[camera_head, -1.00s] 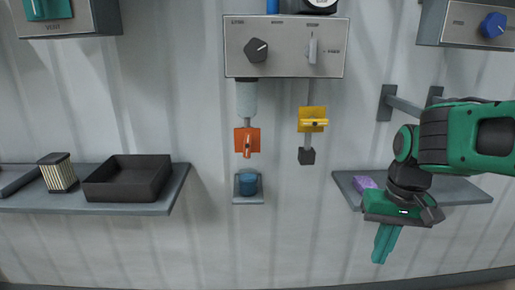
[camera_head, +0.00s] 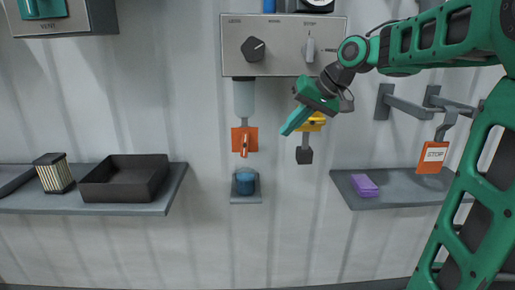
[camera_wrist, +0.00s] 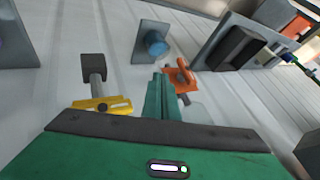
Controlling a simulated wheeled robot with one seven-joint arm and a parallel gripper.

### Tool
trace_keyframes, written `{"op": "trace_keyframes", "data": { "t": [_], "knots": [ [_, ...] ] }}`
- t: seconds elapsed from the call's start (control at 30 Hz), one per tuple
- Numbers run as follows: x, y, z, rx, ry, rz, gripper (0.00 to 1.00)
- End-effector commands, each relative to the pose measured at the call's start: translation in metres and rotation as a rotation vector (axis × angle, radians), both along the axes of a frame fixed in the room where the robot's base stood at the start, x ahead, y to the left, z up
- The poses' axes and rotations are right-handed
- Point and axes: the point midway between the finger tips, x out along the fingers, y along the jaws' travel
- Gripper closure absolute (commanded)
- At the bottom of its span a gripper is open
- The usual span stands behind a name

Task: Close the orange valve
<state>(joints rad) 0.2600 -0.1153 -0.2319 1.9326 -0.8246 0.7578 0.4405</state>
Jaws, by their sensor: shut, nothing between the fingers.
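The orange valve (camera_head: 245,140) sits under a pale cylinder, below the grey control panel. Its orange handle points down in the head view. The valve also shows in the wrist view (camera_wrist: 181,76), just beyond and to the right of my fingertips. My gripper (camera_head: 284,132) is shut and empty, its green fingers pointing down and left toward the valve. In the head view the fingertips appear to the right of the valve, with a visible gap. In the wrist view the shut fingers (camera_wrist: 160,78) partly overlap the valve's left edge; I cannot tell the depth between them.
A yellow valve (camera_head: 318,124) hangs right of the orange one, partly hidden behind my gripper. A blue cup (camera_head: 246,182) stands on a small ledge below. The grey panel (camera_head: 283,28) is above. A right shelf (camera_head: 400,188) holds a purple block (camera_head: 364,186); a STOP sign (camera_head: 432,157) hangs above it.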

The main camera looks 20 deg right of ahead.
Motion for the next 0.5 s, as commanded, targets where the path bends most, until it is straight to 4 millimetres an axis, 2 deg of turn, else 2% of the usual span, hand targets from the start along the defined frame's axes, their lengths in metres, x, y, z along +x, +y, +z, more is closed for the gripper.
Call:
{"op": "trace_keyframes", "data": {
  "t": [0.27,0.5],
  "knots": [
    [0.006,0.004,-0.010,0.000,0.003,0.000,1.00],
    [0.027,0.018,-0.043,0.000,0.005,0.001,1.00]
  ]
}}
